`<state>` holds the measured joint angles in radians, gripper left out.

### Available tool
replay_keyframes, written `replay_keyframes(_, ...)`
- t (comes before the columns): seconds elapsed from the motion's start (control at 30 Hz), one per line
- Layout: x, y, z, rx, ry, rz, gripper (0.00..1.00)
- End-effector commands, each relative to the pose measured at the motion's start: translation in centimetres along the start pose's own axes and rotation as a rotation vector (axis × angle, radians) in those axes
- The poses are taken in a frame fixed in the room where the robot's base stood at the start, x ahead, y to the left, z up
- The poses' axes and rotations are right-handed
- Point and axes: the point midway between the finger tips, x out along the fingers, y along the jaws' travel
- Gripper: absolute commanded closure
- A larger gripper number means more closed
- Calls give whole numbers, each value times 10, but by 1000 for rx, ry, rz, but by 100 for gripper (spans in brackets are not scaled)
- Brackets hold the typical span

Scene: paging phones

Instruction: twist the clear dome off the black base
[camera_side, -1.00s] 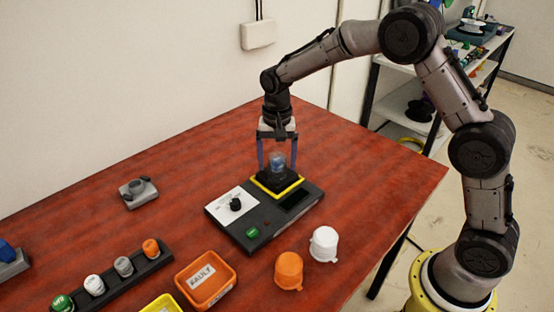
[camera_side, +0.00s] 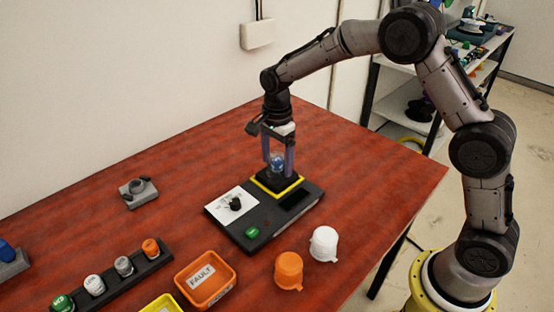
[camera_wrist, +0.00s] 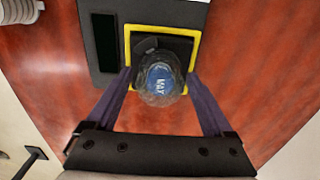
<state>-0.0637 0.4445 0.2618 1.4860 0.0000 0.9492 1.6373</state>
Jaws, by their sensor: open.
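The clear dome (camera_wrist: 158,84) covers a blue cap with white lettering. It sits on the black base (camera_wrist: 178,46), which lies inside a yellow square frame (camera_wrist: 129,50). In the side view the dome (camera_side: 277,160) stands upright on the base (camera_side: 276,181) at the back of a dark grey box. My gripper (camera_side: 278,170) points down from above with its two purple fingers on either side of the dome. In the wrist view my gripper (camera_wrist: 158,78) is open, its fingertips close beside the dome; I cannot tell whether they touch it.
The dark box (camera_side: 277,222) carries a black knob (camera_side: 236,204) and a green button (camera_side: 252,233). A white cup (camera_side: 324,243) and an orange cup (camera_side: 289,270) stand in front. An orange FAULT tray (camera_side: 206,280) and a cap rack (camera_side: 125,275) are at front left. The table's right side is clear.

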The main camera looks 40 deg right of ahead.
Motion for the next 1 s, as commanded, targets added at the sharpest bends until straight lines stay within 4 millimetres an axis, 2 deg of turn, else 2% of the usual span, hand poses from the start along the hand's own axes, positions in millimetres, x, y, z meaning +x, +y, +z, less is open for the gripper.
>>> replay_keyframes(0.07,0,0,0,-1,0,0,14)
replay_keyframes(0.37,0,0,0,-3,0,0,67)
replay_keyframes(0.47,0,0,0,-26,0,-1,67)
replay_keyframes(0.7,0,0,0,-203,0,0,68)
replay_keyframes(1.0,0,0,0,-231,0,0,68)
